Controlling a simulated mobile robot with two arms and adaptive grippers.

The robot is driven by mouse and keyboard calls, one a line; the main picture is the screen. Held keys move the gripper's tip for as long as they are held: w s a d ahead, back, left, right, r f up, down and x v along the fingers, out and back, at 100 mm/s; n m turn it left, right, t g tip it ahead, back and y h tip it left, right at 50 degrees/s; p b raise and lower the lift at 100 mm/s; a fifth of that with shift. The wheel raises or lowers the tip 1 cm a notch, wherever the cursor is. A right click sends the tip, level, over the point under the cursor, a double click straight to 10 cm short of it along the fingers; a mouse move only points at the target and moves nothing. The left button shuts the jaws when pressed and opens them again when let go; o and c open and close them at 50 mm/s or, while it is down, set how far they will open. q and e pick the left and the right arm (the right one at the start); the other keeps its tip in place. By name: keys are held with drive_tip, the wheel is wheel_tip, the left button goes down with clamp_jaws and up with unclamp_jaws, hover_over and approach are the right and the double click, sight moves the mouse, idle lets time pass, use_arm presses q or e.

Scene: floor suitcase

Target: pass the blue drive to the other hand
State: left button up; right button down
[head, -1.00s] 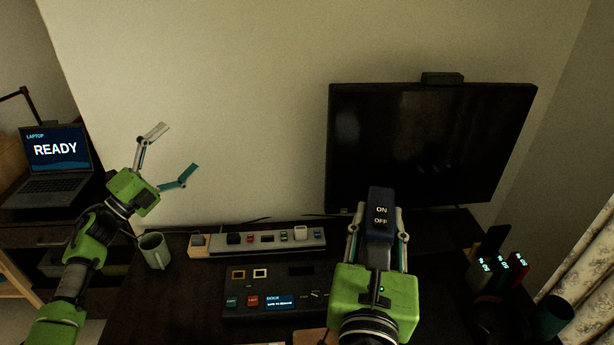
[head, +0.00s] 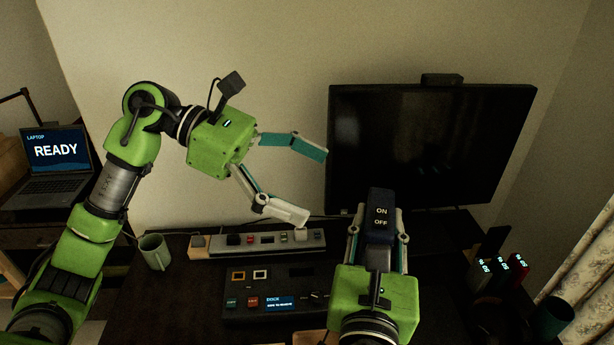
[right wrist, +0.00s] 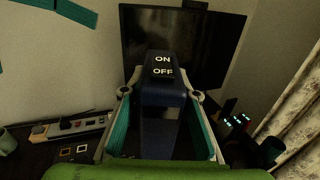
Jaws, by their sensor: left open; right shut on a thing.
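The blue drive (head: 380,222) is a dark blue block with ON and OFF marked on its top end. My right gripper (head: 377,240) is shut on it and holds it up in front of the monitor. In the right wrist view the drive (right wrist: 161,100) stands between the two teal finger pads. My left gripper (head: 306,183) is open and empty, up and to the left of the drive, its fingers pointing right towards it and apart from it. The drive's lower part is partly hidden by my right gripper in the head view.
A black monitor (head: 430,145) stands behind the drive. A dock panel (head: 275,300) and a power strip (head: 262,245) lie on the dark desk, with a green mug (head: 154,252) at left. Several drives with lit labels (head: 516,268) stand at right. A laptop (head: 55,165) shows READY.

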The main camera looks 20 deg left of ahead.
sight(379, 213)
use_arm(q)
drive_tip(key=x, duration=1.1)
drive_tip(key=shift+d+f, duration=0.1)
drive_tip(key=shift+d, duration=0.25)
use_arm(e)
drive_tip(key=shift+r, duration=0.1)
use_arm(q)
drive_tip(key=c, duration=1.6)
drive_tip(key=shift+c, duration=0.2)
use_arm(e)
drive_tip(key=c, duration=1.5)
unclamp_jaws()
